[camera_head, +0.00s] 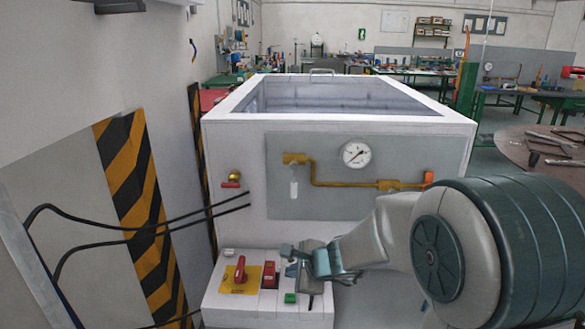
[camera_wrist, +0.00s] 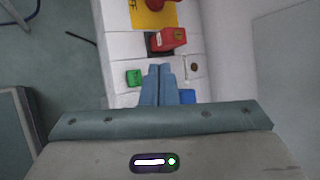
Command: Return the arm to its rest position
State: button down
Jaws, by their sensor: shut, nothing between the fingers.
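My arm (camera_head: 395,235) reaches in from the right side of the head view. My gripper (camera_head: 290,256) is over the right part of a white control box (camera_head: 222,303). In the wrist view my gripper (camera_wrist: 158,70) is shut, with its two blue-grey fingers together and nothing between them. The fingertips appear just below a red switch (camera_wrist: 168,39) and beside a green button (camera_wrist: 134,77). I cannot tell whether they touch the box. A blue part (camera_wrist: 187,96) shows partly behind the fingers.
A red knob on a yellow plate (camera_head: 252,274) sits left on the box. Behind stands a white tank (camera_head: 235,150) with a gauge (camera_head: 356,154), brass pipe (camera_head: 340,184) and red-handled valve (camera_head: 231,185). Black cables (camera_head: 130,240) and a striped panel (camera_head: 150,215) are left. A round table (camera_head: 515,150) is right.

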jog(key=s+d+r+n+g+p, duration=0.25)
jog(key=s+r+n+p, duration=0.45)
jog(key=s+r+n, duration=0.4)
jog(key=s+d+r+n+g+h+p, duration=0.1)
jog(key=s+d+r+n+h+p, duration=0.4)
jog(key=s+d+r, duration=0.3)
jog(key=s+d+n+h, duration=0.1)
jog(key=s+d, duration=0.3)
jog(key=shift+d+p, duration=0.2)
jog(key=shift+p, duration=0.15)
